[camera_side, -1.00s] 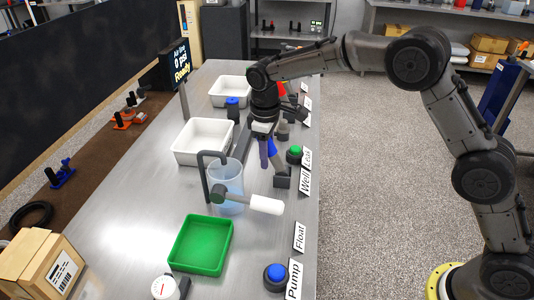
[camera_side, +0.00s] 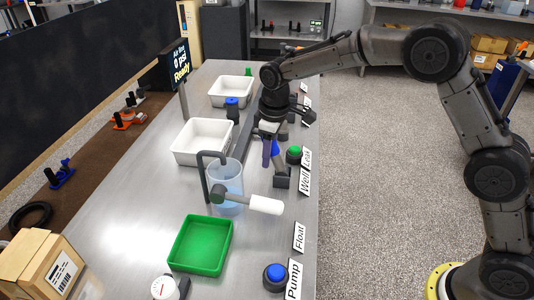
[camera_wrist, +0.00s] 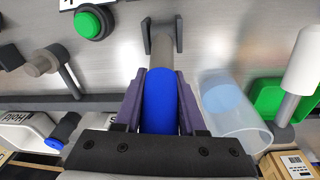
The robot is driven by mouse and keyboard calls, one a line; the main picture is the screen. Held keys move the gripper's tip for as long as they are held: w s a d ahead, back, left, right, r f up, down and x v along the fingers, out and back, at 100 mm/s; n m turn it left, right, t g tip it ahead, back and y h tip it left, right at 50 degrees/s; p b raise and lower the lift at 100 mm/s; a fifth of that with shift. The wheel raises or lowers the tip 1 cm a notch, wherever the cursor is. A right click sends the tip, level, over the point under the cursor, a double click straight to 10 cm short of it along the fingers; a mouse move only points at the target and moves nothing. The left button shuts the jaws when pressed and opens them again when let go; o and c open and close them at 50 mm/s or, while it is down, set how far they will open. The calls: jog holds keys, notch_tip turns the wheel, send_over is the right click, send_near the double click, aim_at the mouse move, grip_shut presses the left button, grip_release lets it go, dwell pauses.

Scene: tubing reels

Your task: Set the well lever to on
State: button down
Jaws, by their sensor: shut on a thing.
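The well lever has a blue handle (camera_side: 275,155) on a dark grey base (camera_side: 282,179), beside the white "Well" label (camera_side: 304,181). The handle rises from the base and leans a little left in the side view. My gripper (camera_side: 269,152) is around the upper part of the handle, pointing down. In the wrist view the blue handle (camera_wrist: 160,100) lies between the two purple fingers of my gripper (camera_wrist: 160,98), which are shut on it. The lever's grey bracket (camera_wrist: 162,38) shows past the fingertips. No on or off marking is readable.
A green button (camera_side: 294,154) is just right of the lever. A clear beaker (camera_side: 226,182) and a white-handled lever (camera_side: 265,205) stand to the front left. A green tray (camera_side: 201,245), white trays and a blue pump button (camera_side: 276,274) are also on the bench.

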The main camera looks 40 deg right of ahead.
jog(key=s+d+t+y, duration=0.1)
jog(key=s+d+r+t+y, duration=0.1)
jog(key=t+y, duration=0.1)
jog(key=shift+t, duration=0.3)
jog(key=shift+s+d+t+y, duration=0.6)
jog(key=shift+t+y, duration=0.1)
jog(key=shift+y, duration=0.3)
jog(key=shift+s+d+t+y, duration=0.2)
jog(key=shift+d+t+y, duration=0.05)
jog(key=shift+t+y, duration=0.3)
jog(key=shift+s+d+f+m, duration=0.1)
jog(key=shift+s+f+m, duration=0.1)
jog(key=shift+m, duration=0.1)
jog(key=c, duration=0.5)
grip_release()
jog(key=shift+r, duration=0.15)
jog(key=v, duration=1.3)
jog(key=shift+s+d, duration=0.25)
jog(key=shift+s, duration=0.1)
